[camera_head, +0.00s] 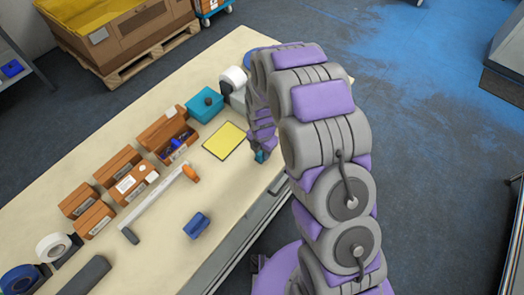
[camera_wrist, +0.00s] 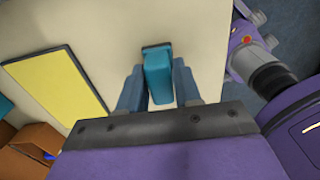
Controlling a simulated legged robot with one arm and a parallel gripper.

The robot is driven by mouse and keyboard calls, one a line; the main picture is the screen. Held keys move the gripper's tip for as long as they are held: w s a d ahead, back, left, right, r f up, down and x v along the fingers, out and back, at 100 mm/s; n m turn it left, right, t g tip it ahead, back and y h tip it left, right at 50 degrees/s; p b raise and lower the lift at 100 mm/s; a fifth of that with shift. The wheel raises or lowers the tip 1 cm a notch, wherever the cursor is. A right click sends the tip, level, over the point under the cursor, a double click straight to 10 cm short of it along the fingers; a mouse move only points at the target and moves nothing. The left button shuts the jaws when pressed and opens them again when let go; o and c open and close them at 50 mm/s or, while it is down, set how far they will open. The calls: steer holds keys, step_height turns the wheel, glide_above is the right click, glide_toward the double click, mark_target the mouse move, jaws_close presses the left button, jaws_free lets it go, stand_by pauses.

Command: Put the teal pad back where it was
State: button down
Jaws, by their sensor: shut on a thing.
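The teal pad (camera_wrist: 158,78) is a small teal block with a dark strip at its far end. In the wrist view it is between the two fingers of my gripper (camera_wrist: 160,88), which is shut on it. In the head view the teal pad (camera_head: 261,157) shows at the tip of my gripper (camera_head: 262,150), low over the table's right edge area. I cannot tell whether it touches the table. My arm hides part of the table behind it.
A yellow sheet with a dark border (camera_head: 225,140) lies left of my gripper. A teal box (camera_head: 205,104) with a dark knob, a white roll (camera_head: 233,78) and brown boxes (camera_head: 118,165) line the far side. A blue block (camera_head: 197,225) and a pale bar (camera_head: 155,203) lie nearer.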

steer(key=shift+d, duration=0.25)
steer(key=c, duration=0.8)
jaws_free()
steer(key=shift+a, duration=0.1)
steer(key=shift+r, duration=0.1)
steer(key=s+d+r+m+p, duration=0.1)
steer(key=s+d+r+m, duration=0.1)
steer(key=r, duration=0.7)
steer(key=s+d+r+m, duration=0.1)
steer(key=s+r+m, duration=0.15)
steer(key=r, duration=0.65)
steer(key=s+d+r+m, duration=0.3)
steer(key=s+r+m, duration=0.1)
steer(key=s+m, duration=0.4)
steer(key=s+d+r+m+g, duration=0.1)
steer(key=s+d+r+m, duration=0.3)
steer(key=s+m, duration=0.4)
steer(key=s+d+r+m, duration=0.4)
steer(key=s+m, duration=0.4)
steer(key=s, duration=0.4)
steer(key=shift+r+g, duration=0.15)
steer(key=shift+g, duration=0.25)
